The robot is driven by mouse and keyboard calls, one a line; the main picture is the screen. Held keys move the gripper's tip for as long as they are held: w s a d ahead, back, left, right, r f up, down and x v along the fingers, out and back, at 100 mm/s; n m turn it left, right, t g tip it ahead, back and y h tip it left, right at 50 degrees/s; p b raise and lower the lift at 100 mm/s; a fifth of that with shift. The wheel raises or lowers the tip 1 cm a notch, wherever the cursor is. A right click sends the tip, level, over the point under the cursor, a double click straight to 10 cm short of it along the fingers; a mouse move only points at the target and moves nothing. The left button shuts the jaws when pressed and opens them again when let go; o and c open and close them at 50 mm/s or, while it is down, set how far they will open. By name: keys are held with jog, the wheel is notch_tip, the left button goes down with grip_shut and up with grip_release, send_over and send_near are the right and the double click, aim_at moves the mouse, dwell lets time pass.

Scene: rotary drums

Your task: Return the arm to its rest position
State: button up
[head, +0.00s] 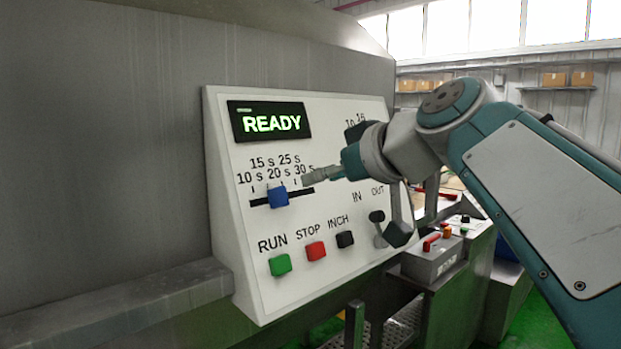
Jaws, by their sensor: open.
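My arm reaches in from the right. It bends at a teal-capped joint, and its wrist is in front of the right part of the white control panel (330,270). The display (269,122) reads READY. A blue slider knob (278,196) stands near the 20 s mark. My wrist hides part of the panel's upper right.
Green RUN (280,265), red STOP (316,251) and black INCH (345,239) buttons sit along the panel's lower part. A grey box (432,262) with a red handle stands behind my gripper. A large grey machine wall (100,130) fills the left. Shelves with cartons (555,79) are far back.

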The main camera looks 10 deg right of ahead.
jog(key=s+d+f+m+g+h, duration=0.2)
jog(key=s+f, duration=0.4)
jog(key=f, duration=0.5)
jog(key=s+d+f+m+g+h, duration=0.1)
jog(key=s+f, duration=0.5)
jog(key=f, duration=0.6)
jog(key=s+d+f+m+g+h, duration=0.2)
jog(key=s+f, duration=0.4)
jog(key=f, duration=0.6)
jog(key=shift+s+d+f+m+g+h, duration=0.25)
jog(key=shift+d+m+h, duration=0.3)
jog(key=shift+m+h, duration=0.5)
jog(key=shift+w+r, duration=0.1)
jog(key=shift+r, duration=0.05)
